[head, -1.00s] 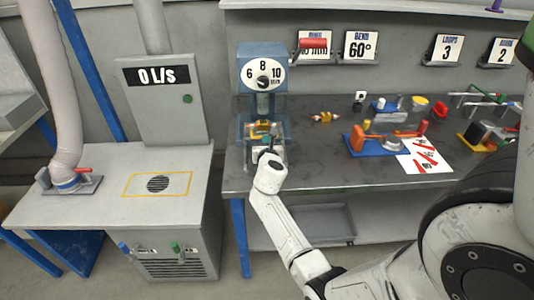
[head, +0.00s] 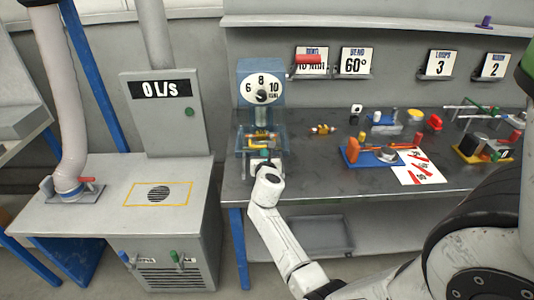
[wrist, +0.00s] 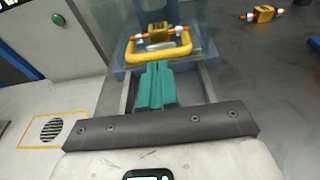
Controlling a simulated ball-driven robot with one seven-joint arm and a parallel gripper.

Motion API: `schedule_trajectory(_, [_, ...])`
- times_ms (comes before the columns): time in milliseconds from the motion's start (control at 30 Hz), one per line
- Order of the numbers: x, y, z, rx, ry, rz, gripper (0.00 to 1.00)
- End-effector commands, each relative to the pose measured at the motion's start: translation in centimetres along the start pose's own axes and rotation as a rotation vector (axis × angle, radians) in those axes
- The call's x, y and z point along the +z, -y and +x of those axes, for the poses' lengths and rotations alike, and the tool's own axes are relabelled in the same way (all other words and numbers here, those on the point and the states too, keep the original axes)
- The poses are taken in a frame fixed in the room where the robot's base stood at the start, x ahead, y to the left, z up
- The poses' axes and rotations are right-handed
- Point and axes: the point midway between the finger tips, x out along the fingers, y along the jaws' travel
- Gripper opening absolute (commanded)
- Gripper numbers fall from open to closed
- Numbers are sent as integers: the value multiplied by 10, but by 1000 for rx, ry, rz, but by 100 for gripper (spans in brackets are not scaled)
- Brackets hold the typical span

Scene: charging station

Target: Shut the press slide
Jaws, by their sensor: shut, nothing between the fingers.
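The press (head: 261,80) is a blue machine with a dial marked 6, 8, 10, at the left end of the dark workbench. Its slide has a yellow handle (wrist: 158,50), which also shows low in the press in the head view (head: 262,146). A small yellow part with orange and white ends (wrist: 156,32) lies just behind the handle. Two grey rails (wrist: 208,84) run from the press towards me. My gripper (wrist: 157,66), with teal fingers, is shut and empty between the rails, its tips right at the handle's near side. I cannot tell whether they touch it.
A clear guard (wrist: 110,45) stands at the press's left side. Another small yellow part (head: 321,129) lies on the bench to the right. A blue fixture with an orange lever (head: 365,153) stands farther right. A grey cabinet (head: 170,190) is left, across a gap.

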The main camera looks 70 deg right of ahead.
Motion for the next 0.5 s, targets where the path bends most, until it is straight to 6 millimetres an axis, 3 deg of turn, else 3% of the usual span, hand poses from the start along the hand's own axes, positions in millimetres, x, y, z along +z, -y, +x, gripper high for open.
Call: schedule_trajectory(500, [-2,0,-86,0,-3,-3,0])
